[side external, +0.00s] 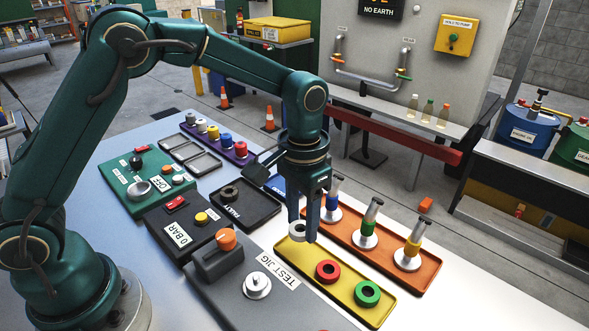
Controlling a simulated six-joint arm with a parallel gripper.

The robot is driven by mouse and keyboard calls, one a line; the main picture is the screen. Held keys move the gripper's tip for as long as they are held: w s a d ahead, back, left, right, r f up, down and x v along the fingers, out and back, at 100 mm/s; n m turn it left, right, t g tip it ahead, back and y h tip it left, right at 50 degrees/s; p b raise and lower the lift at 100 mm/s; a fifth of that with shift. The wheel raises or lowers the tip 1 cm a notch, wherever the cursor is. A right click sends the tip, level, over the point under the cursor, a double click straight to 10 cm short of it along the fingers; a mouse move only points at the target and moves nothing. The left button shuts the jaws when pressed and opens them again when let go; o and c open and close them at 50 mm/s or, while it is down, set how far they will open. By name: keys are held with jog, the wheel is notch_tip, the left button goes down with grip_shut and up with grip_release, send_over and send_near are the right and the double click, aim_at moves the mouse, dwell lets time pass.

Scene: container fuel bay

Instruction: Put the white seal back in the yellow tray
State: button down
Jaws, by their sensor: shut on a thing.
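My gripper (304,231) points down over the far end of the yellow tray (340,303). It is shut on the white seal (298,230), a ring that shows between and beside the fingers. The seal is at the tray's far left corner; I cannot tell whether it touches the tray floor or hangs just above it. A red seal (327,271) lies in the middle of the tray. A green seal (367,293) lies at its near right end.
An orange tray (391,249) with several nozzles stands close on the right. A black tray (262,218) holding a dark ring is on the left. The grey test jig (228,297) with an orange knob is in front. Bare white table lies right of the yellow tray.

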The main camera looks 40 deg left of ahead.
aim_at(302, 227)
jog(key=shift+f, duration=2)
jog(key=c, duration=0.6)
grip_release()
jog(key=shift+f, duration=0.15)
jog(key=shift+c, duration=0.2)
